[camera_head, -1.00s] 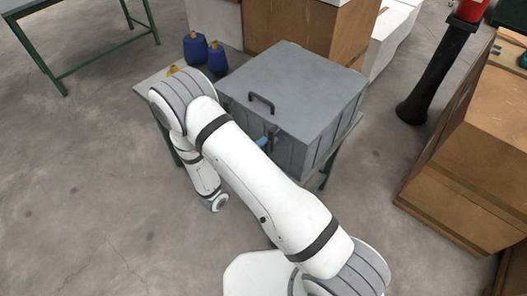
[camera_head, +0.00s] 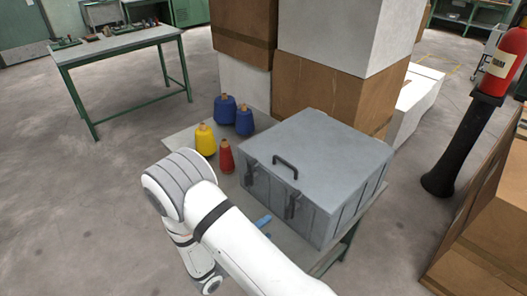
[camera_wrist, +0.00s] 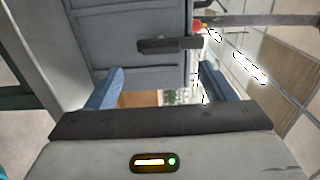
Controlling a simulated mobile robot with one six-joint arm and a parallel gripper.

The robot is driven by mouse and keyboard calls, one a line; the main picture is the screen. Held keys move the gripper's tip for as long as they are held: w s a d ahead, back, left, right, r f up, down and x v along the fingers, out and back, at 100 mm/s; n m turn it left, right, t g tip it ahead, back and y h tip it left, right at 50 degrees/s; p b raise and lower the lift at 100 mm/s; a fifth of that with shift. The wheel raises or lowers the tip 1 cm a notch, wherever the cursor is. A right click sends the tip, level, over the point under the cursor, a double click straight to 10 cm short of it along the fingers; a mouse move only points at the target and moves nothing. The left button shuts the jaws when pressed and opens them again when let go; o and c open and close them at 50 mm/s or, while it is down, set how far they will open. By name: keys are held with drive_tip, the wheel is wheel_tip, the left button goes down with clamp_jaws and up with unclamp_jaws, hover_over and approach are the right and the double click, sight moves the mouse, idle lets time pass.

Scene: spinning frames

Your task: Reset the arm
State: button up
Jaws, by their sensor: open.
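My white arm (camera_head: 230,240) reaches from the bottom of the head view to the left front of a small table. My gripper (camera_wrist: 160,88) is open, with its two blue fingers apart and nothing seen between them. In the head view most of it is hidden behind the arm, and only a blue fingertip shows below the grey box's front. The grey lidded box (camera_head: 325,165) stands shut on the table, with a handle on top. In the wrist view the box (camera_wrist: 120,50) and a dark latch (camera_wrist: 170,45) lie just beyond the fingers.
Stacked boxes (camera_head: 325,90) rise behind. Cartons (camera_head: 485,240) and a dark post (camera_head: 460,145) stand right.

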drive_tip(key=s+d+r+m+g+y, duration=0.1)
drive_tip(key=s+d+r+m+g, duration=0.2)
drive_tip(key=d+r+m+g, duration=0.6)
drive_tip(key=s+d+r+m+g+y, duration=0.1)
drive_tip(key=s+d+r+m+g, duration=0.3)
drive_tip(key=m, duration=0.9)
drive_tip(key=s+d+r+m+t+y, duration=0.1)
drive_tip(key=r+m+y, duration=0.4)
drive_tip(key=m, duration=0.6)
drive_tip(key=s+d+r+m+t+y, duration=0.1)
drive_tip(key=s+r+m+t+y, duration=0.2)
drive_tip(key=s+r+m+y, duration=0.3)
drive_tip(key=shift+s+r+m, duration=0.25)
drive_tip(key=shift+r+m, duration=1)
drive_tip(key=shift+m, duration=1.65)
drive_tip(key=shift+d, duration=0.1)
